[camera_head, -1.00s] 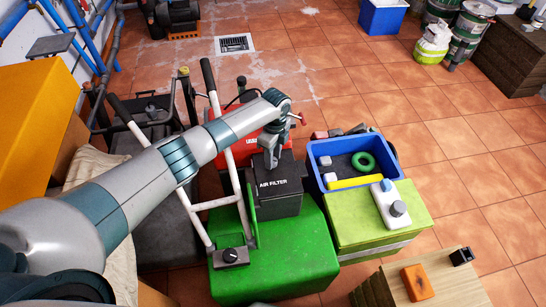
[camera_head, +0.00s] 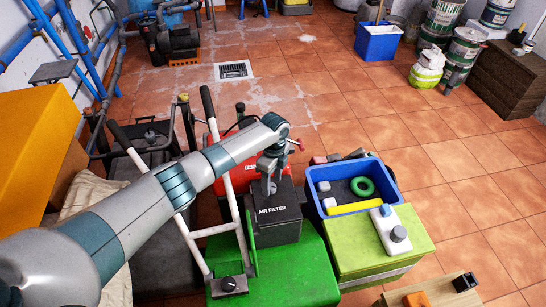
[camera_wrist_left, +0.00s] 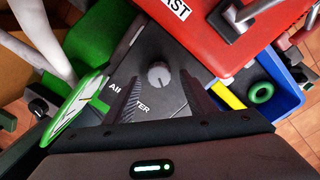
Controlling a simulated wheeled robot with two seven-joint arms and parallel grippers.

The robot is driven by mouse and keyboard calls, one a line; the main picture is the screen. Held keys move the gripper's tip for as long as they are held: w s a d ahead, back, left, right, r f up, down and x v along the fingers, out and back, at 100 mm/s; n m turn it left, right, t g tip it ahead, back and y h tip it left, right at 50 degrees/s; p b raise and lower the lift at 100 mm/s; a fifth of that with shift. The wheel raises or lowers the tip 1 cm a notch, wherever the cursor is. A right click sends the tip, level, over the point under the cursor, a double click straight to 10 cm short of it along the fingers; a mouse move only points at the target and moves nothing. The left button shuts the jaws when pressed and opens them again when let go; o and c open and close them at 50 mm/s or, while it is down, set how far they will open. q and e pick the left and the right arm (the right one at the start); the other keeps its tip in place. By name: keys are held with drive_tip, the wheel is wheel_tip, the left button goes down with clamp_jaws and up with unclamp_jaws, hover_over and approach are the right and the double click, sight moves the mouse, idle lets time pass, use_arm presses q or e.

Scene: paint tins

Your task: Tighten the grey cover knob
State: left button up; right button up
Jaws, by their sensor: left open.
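The grey cover knob (camera_wrist_left: 159,75) is a round knob on top of the black air filter box (camera_wrist_left: 170,105), seen from above in the left wrist view. In the head view the box (camera_head: 280,226) stands on the green machine, with its "AIR FILTER" lettering facing front. My left gripper (camera_head: 270,188) points down at the box top there and hides most of the knob. In the wrist view my left gripper (camera_wrist_left: 161,80) is open, with one finger on each side of the knob and a visible gap to each. I cannot tell its height over the knob. My right gripper is not in view.
The green machine (camera_head: 300,280) has a white handle frame (camera_head: 222,150) left of the box. A red part (camera_head: 246,174) lies behind the box. A blue tray (camera_head: 338,208) with a green ring (camera_head: 362,186) sits to the right, beside a white bottle (camera_head: 388,228).

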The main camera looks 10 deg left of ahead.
sight(273, 185)
use_arm(q)
wheel_tip(273, 185, up, 16)
drive_tip(key=shift+w+r, duration=0.15)
drive_tip(key=shift+w, duration=0.3)
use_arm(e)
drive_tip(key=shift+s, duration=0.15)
use_arm(q)
drive_tip(key=shift+d, duration=0.1)
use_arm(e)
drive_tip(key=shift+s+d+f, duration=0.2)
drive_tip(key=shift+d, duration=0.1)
use_arm(q)
drive_tip(key=shift+s, duration=0.1)
